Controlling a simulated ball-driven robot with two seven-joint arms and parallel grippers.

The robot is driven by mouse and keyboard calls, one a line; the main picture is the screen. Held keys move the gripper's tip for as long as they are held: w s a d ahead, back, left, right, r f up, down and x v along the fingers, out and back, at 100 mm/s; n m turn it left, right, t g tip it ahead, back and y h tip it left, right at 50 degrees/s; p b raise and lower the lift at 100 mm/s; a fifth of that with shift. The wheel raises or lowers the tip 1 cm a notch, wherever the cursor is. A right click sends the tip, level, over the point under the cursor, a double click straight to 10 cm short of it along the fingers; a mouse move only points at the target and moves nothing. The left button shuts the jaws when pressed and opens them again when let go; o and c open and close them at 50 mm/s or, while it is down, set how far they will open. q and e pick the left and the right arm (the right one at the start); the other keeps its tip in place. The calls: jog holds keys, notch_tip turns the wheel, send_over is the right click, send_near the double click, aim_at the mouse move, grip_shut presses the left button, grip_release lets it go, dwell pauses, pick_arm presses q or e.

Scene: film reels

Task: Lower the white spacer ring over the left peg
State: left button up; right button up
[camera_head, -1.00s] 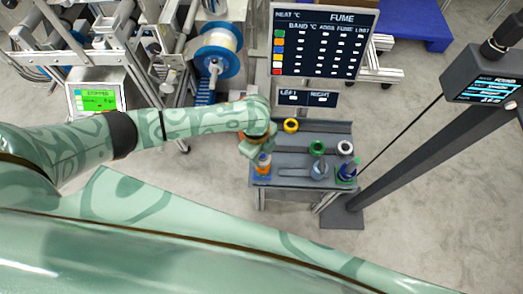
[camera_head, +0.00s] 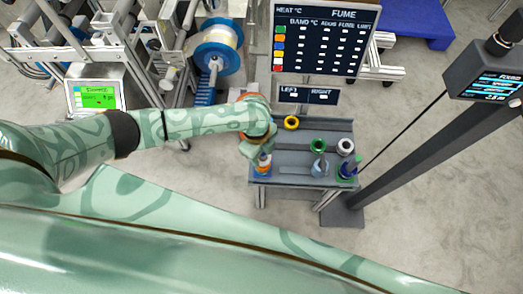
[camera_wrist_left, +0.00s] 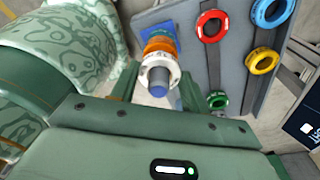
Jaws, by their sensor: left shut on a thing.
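My left gripper (camera_head: 254,150) is at the left peg, on the left end of the grey bench. In the left wrist view its two fingers (camera_wrist_left: 159,90) stand either side of the white spacer ring (camera_wrist_left: 172,72), shut on it. The ring is around the grey, blue-tipped left peg (camera_wrist_left: 158,79), whose end shows through the hole. An orange ring (camera_wrist_left: 160,45) is on the same peg beyond the white one. In the head view the white ring (camera_head: 265,157) is partly hidden by my gripper. Whether it rests on the orange ring is unclear. My right gripper is out of view.
On the bench (camera_head: 290,183) are a yellow ring (camera_head: 291,123), a green ring (camera_head: 319,145) and a white ring (camera_head: 346,146). A blue-and-green stack (camera_head: 347,170) is at the right end. A black post (camera_head: 435,128) rises beside the bench. A sign board (camera_head: 325,40) stands behind.

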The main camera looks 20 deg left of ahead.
pick_arm(q)
jog(key=shift+f, duration=0.25)
jog(key=o, duration=1.1)
jog(key=shift+c, duration=0.2)
notch_tip(320, 180, up, 16)
jog(key=a+p, duration=0.1)
jog(key=p, duration=0.7)
jog(key=shift+w+a, duration=0.3)
jog(key=shift+a, duration=0.1)
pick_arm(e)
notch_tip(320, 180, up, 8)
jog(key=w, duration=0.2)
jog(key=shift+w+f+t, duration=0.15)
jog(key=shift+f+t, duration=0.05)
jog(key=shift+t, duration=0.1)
pick_arm(q)
jog(key=shift+d+r, duration=0.1)
